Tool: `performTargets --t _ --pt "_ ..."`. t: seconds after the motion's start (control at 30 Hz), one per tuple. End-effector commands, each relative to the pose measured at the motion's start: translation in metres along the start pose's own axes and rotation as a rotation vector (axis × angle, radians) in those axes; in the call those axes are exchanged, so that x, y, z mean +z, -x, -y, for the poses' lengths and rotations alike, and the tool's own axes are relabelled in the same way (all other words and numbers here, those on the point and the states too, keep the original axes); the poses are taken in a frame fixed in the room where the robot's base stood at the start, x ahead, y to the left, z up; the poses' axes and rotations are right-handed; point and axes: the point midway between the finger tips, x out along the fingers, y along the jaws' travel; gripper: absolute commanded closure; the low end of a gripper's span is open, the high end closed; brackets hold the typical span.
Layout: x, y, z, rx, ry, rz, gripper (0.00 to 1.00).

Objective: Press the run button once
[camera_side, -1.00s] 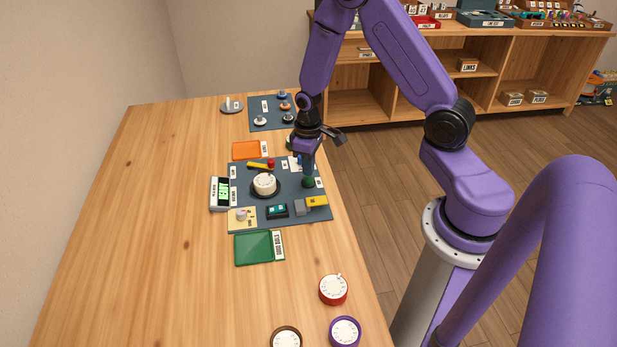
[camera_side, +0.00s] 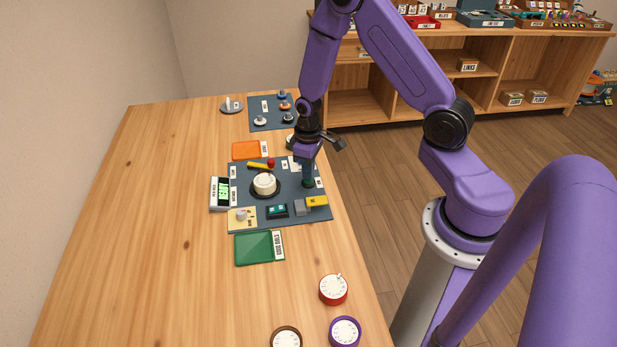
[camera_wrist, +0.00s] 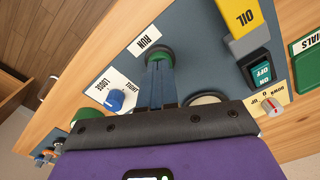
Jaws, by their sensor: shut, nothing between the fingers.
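The run button is a dark green round cap (camera_wrist: 160,53) beside the white RUN label (camera_wrist: 149,39) in the wrist view. My gripper (camera_wrist: 160,63) is shut with nothing between its blue fingers. Its fingertips are over the button and appear to touch it, hiding its near part. In the side view my gripper (camera_side: 307,184) points straight down at the right part of the blue-grey board (camera_side: 288,178), and the button is mostly hidden behind the fingertips. I cannot tell how far the cap is pushed in.
A blue knob (camera_wrist: 115,99) lies near the LOOSE and TIGHT labels. A white dial (camera_side: 265,183) and a green-lit display (camera_side: 221,193) sit left of my gripper.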

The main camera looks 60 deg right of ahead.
Motion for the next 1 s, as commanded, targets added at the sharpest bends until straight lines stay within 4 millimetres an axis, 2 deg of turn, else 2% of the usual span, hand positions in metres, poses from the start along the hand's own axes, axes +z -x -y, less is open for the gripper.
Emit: performTargets --t 0.53,1.0 --pt "0.000 -0.005 0.000 0.000 0.000 0.000 1.00" --pt "0.000 0.026 0.000 0.000 0.000 -0.001 1.00"
